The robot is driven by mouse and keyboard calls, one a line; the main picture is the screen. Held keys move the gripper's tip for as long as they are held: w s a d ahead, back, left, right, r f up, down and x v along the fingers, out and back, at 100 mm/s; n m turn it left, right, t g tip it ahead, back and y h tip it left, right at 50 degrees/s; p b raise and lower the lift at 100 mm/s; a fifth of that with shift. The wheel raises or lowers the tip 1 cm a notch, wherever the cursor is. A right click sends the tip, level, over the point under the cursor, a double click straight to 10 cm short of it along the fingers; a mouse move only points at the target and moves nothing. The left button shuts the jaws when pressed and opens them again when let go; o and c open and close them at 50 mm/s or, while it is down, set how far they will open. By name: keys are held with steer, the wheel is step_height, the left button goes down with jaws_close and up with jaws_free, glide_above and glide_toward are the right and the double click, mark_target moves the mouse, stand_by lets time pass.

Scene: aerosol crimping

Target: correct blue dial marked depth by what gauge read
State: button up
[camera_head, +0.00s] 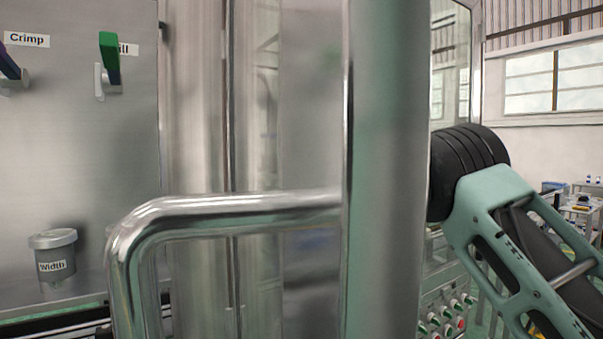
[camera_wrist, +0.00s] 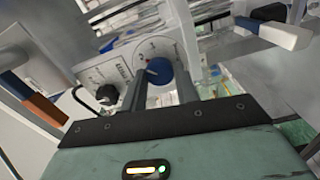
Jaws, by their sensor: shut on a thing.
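The blue dial (camera_wrist: 158,70) shows in the wrist view, mounted on a pale round plate with small red marks around it. I cannot read those marks. My gripper (camera_wrist: 161,78) reaches forward to the dial, with one dark finger on each side, and it is shut on the dial. In the head view the dial and my gripper are hidden behind the metal post; only my arm shows at the right. I cannot make out a gauge face or its reading in either view.
A wide steel post (camera_head: 385,170) and a bent tubular handle (camera_head: 230,207) fill the head view's middle. A grey "Width" knob (camera_head: 52,250) and a green lever (camera_head: 109,58) are at the left. In the wrist view, a black knob (camera_wrist: 107,95) sits left of the dial and a white-ended handle (camera_wrist: 285,36) upper right.

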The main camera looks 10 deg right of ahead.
steer(key=shift+a, duration=0.1)
steer(key=o, duration=1)
steer(key=b+v, duration=0.6)
steer(key=v, duration=1.1)
steer(key=shift+s+b, duration=0.2)
steer(key=shift+b, duration=0.1)
